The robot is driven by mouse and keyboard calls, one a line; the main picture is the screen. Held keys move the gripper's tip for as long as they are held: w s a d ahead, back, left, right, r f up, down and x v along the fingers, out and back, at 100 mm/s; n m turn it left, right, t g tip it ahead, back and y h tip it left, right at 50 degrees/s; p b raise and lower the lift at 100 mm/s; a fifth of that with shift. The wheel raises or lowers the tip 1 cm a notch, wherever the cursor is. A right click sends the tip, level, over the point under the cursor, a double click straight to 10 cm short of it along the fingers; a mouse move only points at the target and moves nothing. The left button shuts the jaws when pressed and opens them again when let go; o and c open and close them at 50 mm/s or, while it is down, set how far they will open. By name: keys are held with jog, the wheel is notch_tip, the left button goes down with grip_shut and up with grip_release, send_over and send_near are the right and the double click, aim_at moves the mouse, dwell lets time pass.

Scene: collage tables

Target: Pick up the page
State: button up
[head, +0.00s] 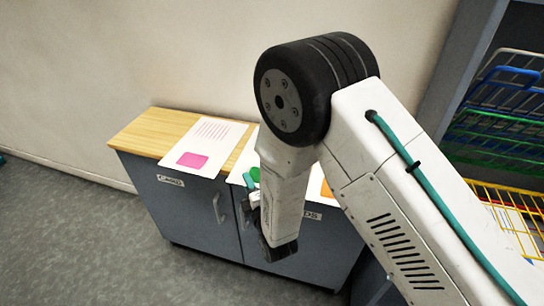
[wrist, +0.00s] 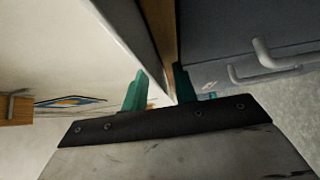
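In the head view, a white page (head: 222,134) with red lines and a pink block lies at the left of the wooden top, its near edge at the front edge. A second white page (head: 239,170) with a green shape is mostly hidden behind my arm. My gripper (head: 252,197) is by the front edge at this second page, partly hidden by my wrist. In the wrist view, its two green fingers (wrist: 158,90) are apart, with a thin pale edge, seemingly a page, running between them. I cannot tell whether they touch it.
The wooden top (head: 150,130) sits on a dark cabinet (head: 190,215) with handles and labels. Part of an orange-marked page (head: 326,190) shows right of my arm. A shelf with coloured wire baskets (head: 500,110) stands at right.

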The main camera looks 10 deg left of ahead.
jog(key=shift+w, duration=0.1)
grip_shut()
